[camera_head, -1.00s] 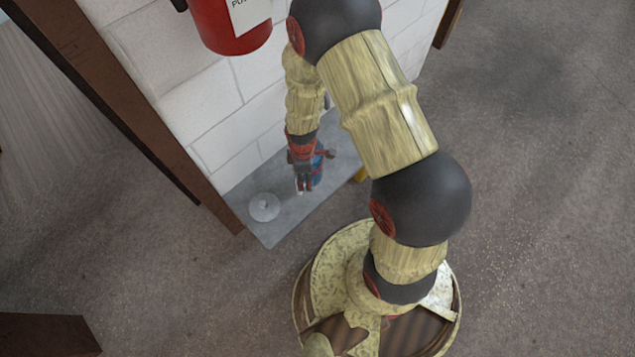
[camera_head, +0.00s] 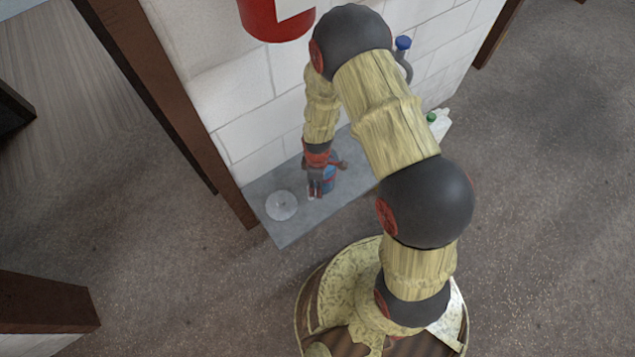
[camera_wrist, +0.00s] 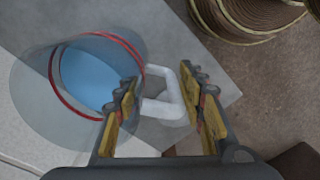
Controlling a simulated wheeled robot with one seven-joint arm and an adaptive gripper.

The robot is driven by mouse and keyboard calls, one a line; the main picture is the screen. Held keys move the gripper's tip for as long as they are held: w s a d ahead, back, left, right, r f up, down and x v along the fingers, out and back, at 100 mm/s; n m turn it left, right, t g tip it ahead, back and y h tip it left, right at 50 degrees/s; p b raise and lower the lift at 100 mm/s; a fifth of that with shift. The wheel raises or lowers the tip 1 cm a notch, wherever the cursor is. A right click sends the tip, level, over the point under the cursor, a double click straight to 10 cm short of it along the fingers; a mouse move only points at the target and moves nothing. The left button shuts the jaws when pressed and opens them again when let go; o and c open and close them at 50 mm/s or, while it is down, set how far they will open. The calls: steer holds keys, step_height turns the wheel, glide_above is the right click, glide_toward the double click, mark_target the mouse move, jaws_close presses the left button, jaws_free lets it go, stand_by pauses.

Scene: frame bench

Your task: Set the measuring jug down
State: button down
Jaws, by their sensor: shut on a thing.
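The measuring jug shows in the wrist view (camera_wrist: 85,80) as a clear vessel with red rings, something blue inside and a pale handle. My gripper (camera_wrist: 160,82) has its two fingers on either side of that handle and is shut on it. In the head view my gripper (camera_head: 316,188) is over the grey bench top (camera_head: 290,232), and the blue-looking jug (camera_head: 329,179) is just beside its fingers. I cannot tell whether the jug's base touches the bench.
A pale round disc (camera_head: 281,206) lies on the bench left of my gripper. A white block wall (camera_head: 245,95) stands behind, with a red extinguisher (camera_head: 272,18) above. A blue-capped thing (camera_head: 403,44) and a green-capped bottle (camera_head: 432,117) stand right of my arm. The bench's front left is bare.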

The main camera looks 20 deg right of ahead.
steer(key=shift+w, duration=0.1)
steer(key=c, duration=1.1)
jaws_free()
step_height(320, 180, up, 38)
steer(key=s+d+m+t+p, duration=0.1)
steer(key=d+m+t+p, duration=0.1)
steer(key=m+t+p, duration=0.3)
steer(key=s+r+m, duration=0.2)
steer(key=s+r, duration=0.3)
steer(key=s+d+r+m, duration=0.1)
steer(key=s+r+m, duration=0.2)
steer(key=s+r, duration=0.2)
steer(key=s+r+m+t, duration=0.1)
steer(key=s+r+m, duration=0.2)
steer(key=s+r, duration=0.2)
steer(key=shift+d+r+b, duration=0.35)
steer(key=shift+d+r, duration=0.05)
